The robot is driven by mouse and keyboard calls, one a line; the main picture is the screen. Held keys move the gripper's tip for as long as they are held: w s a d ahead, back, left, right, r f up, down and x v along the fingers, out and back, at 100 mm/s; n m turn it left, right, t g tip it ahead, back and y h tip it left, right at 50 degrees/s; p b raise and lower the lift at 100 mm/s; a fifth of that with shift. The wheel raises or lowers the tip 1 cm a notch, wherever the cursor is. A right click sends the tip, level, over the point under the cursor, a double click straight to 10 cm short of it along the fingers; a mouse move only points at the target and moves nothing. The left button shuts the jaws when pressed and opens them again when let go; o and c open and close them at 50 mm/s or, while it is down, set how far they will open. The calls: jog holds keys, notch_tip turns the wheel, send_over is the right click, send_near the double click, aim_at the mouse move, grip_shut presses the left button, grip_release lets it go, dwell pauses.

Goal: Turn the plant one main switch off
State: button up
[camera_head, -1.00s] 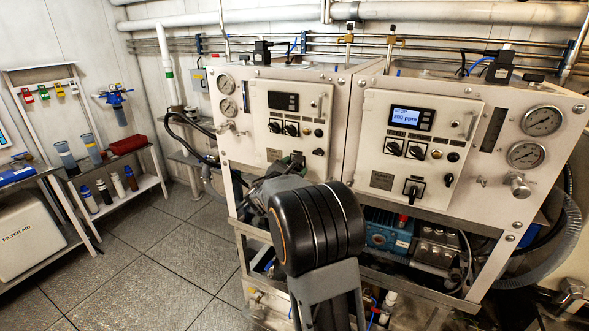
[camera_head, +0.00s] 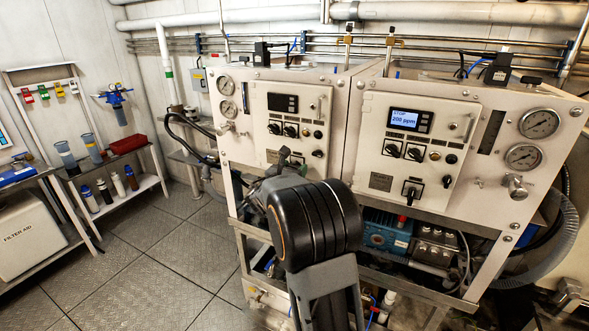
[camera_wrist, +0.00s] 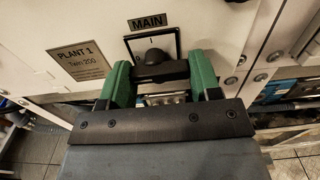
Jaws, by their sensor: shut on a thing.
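The plant one main switch (camera_wrist: 153,56) is a dark rotary knob on a square plate under the MAIN label, beside the PLANT 1 plate (camera_wrist: 82,59). My gripper (camera_wrist: 153,70) has green fingers on both sides of the knob and is shut on it. A mark I shows at the top of the plate and a 0 at its left. The exact direction of the handle is hard to tell. In the head view my gripper (camera_head: 287,158) is at the lower part of the left panel, and my arm hides the switch there.
The left unit's display (camera_head: 283,102) is dark. The right unit's display (camera_head: 405,119) is lit and reads STOP with a ppm value. The right unit has a similar main switch (camera_head: 411,193). Free floor (camera_head: 130,260) lies to the left.

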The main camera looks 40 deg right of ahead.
jog(key=shift+w+r, duration=0.1)
jog(key=shift+r, duration=0.1)
jog(key=o, duration=0.7)
jog(key=shift+a, duration=0.15)
jog(key=shift+o, duration=1.1)
jog(key=shift+f, duration=0.15)
jog(key=b+v, duration=0.2)
jog(key=v, duration=1.1)
jog(key=shift+s+a, duration=0.25)
